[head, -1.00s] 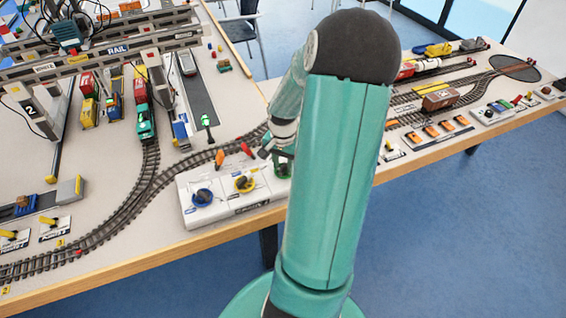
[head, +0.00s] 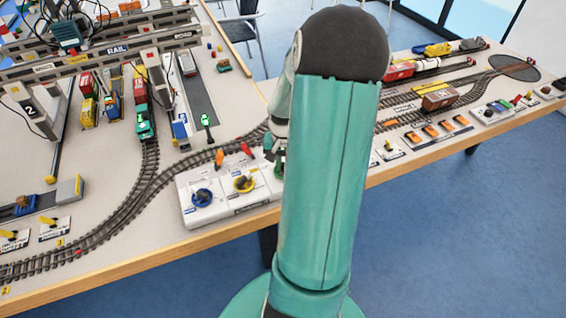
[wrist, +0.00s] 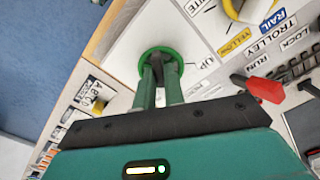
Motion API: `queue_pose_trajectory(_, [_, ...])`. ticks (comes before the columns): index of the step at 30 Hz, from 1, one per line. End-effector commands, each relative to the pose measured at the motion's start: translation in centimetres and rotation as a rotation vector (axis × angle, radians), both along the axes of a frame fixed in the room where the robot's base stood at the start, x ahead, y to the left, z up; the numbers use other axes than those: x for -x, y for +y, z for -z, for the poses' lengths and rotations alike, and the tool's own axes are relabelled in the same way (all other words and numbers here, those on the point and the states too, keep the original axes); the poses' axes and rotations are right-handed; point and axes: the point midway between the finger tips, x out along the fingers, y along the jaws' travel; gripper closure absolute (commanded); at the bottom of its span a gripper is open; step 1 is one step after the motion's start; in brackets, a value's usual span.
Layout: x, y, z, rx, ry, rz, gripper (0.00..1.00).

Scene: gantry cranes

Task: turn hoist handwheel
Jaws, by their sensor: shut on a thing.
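A green handwheel (wrist: 160,49) on the white control box (head: 232,205) is in the wrist view, left of the top centre. My gripper (wrist: 161,70) is shut on its dark middle part, with both fingers inside or over the green ring. The fingers hide part of the hub. An "UP" label is printed to the right of the wheel. In the head view the green wheel (head: 279,170) is mostly hidden behind my arm. The blue handwheel (head: 202,197) and yellow handwheel (head: 245,183) sit to its left on the same box.
A red lever (wrist: 260,88) stands right of my gripper, by the "RUN" and "LOCK" labels; an orange lever (head: 219,158) is also on the box. Train tracks (head: 150,190) run behind the box. A gantry crane (head: 110,50) stands at the back left.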

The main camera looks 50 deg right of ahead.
Motion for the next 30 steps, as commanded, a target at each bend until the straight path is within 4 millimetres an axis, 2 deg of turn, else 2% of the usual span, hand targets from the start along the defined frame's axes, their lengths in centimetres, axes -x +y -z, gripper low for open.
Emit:
queue_pose_trajectory(15, [0.11, -0.25, -0.11, 0.004, -0.001, -0.429, 1.00])
queue_pose_trajectory(22, [0.15, -0.31, -0.12, 0.004, -0.002, -0.540, 1.00])
queue_pose_trajectory(30, [0.18, -0.36, -0.13, 0.004, -0.001, -0.588, 1.00])
